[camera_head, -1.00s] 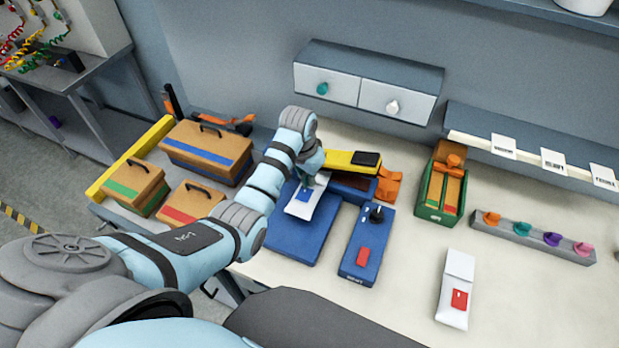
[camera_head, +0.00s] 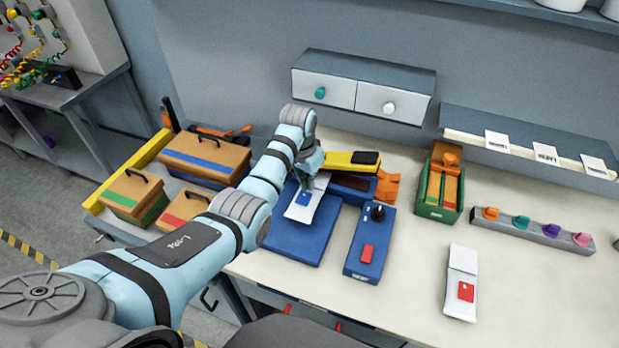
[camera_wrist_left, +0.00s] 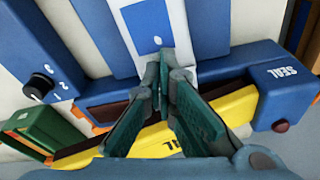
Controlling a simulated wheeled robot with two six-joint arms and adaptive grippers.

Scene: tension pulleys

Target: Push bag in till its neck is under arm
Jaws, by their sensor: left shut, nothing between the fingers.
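The white bag (camera_head: 297,212) with a blue label (camera_head: 304,198) lies on the blue plate in front of the sealer. In the left wrist view the bag (camera_wrist_left: 185,30) runs from the top edge down toward the sealer's yellow arm (camera_wrist_left: 205,122); the fingers hide part of its neck. The yellow arm (camera_head: 340,158) spans the sealer's back. My left gripper (camera_wrist_left: 163,72) is shut and empty, its tips at the bag's neck end; whether they touch it is unclear. It also shows in the head view (camera_head: 315,180). My right gripper is out of view.
A green bin (camera_head: 437,212) stands farther right. Another white bag with a red label (camera_head: 461,283) lies at the front right. Brown cases (camera_head: 205,157) stand at the left.

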